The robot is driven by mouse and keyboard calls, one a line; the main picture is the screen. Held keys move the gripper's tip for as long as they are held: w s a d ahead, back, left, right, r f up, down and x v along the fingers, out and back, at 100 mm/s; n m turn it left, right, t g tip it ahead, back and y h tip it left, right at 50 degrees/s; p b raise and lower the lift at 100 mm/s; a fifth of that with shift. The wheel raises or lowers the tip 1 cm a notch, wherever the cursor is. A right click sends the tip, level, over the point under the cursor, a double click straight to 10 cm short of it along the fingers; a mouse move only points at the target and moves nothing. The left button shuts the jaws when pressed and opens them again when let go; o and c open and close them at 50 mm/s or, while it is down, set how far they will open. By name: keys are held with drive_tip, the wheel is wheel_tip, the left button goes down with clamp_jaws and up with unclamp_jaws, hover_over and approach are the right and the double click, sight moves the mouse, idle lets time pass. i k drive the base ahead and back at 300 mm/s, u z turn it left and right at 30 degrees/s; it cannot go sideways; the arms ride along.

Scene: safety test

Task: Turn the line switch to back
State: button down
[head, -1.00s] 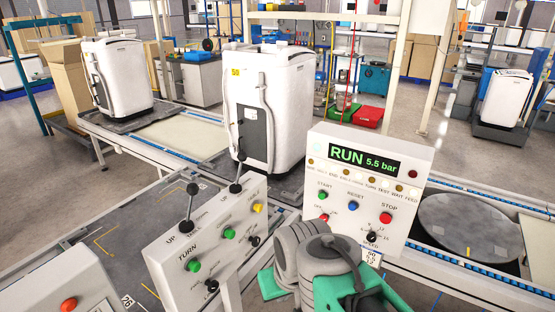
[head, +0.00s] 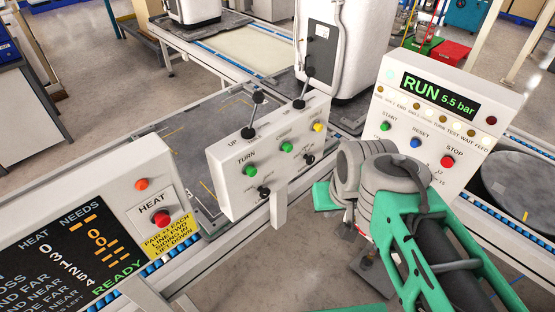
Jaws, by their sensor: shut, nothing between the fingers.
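The white line control panel (head: 489,104) stands at the right with a green display reading RUN 5.5 bar. It has a green START button (head: 385,127), a blue RESET button (head: 414,143) and a red STOP button (head: 448,161). The lower face, where two rotary knobs showed earlier, is now largely covered by my arm. I cannot make out the line switch or its setting. My green and grey arm crosses in front of this panel from the lower right. My gripper's fingertips are hidden, so I cannot tell whether they touch anything.
A second panel (head: 232,191) left of my arm has two upright levers and several buttons and knobs. A HEAT box with a red button (head: 161,218) and a status board (head: 45,268) are at the lower left. A conveyor with white appliances (head: 335,45) runs behind.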

sight(265, 193)
drive_tip(key=u, duration=1.75)
drive_tip(key=k, duration=0.35)
drive_tip(key=u, duration=0.1)
